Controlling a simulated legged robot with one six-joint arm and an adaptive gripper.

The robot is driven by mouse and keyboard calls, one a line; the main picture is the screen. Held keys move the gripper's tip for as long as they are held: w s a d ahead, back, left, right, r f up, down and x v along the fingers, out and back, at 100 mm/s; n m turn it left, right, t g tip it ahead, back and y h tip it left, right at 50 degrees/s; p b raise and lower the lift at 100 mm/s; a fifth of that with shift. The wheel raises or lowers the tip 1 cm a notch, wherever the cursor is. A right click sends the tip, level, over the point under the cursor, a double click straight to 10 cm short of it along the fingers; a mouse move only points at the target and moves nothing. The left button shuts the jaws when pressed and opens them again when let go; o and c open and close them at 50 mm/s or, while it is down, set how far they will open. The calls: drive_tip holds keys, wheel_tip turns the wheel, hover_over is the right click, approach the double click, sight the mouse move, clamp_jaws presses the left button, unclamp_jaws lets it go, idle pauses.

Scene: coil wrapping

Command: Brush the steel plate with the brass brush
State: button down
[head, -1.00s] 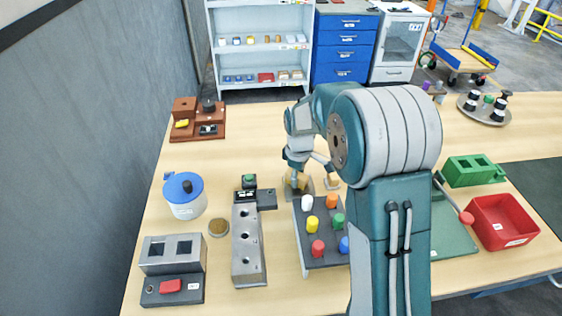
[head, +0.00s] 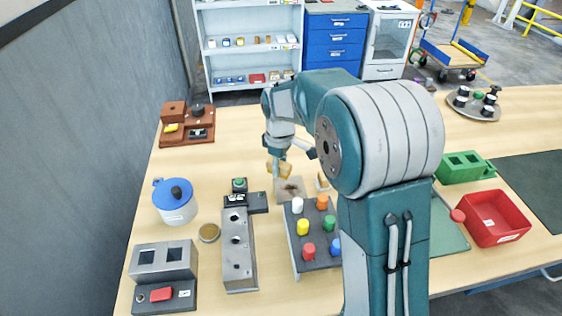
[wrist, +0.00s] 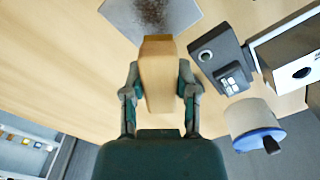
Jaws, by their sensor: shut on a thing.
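The brass brush shows as a tan block (wrist: 158,72) between the two fingers of my gripper (wrist: 158,82) in the wrist view. My gripper is shut on it. In the head view the brush (head: 277,169) hangs below my gripper, behind the steel plate. The steel plate (head: 284,194) is a small pale square on the table with a dark, rusty smudge in its middle. In the wrist view the plate (wrist: 182,22) lies past the brush's far end, partly out of frame. The brush's bristles are hidden, and contact with the plate cannot be made out.
A rack of coloured pegs (head: 310,255) stands in front of the plate. A grey block with holes (head: 238,262), a black device (head: 244,200) and a blue-lidded pot (head: 177,207) are to its left. A red bin (head: 495,235) is far right. The table behind the plate is clear.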

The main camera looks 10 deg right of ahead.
drive_tip(key=shift+a+r, duration=0.25)
drive_tip(key=shift+r, duration=0.55)
drive_tip(key=shift+a+r, duration=0.4)
drive_tip(key=shift+r, duration=0.05)
drive_tip(key=shift+d, duration=0.1)
drive_tip(key=shift+d, duration=0.25)
drive_tip(key=shift+a, duration=0.15)
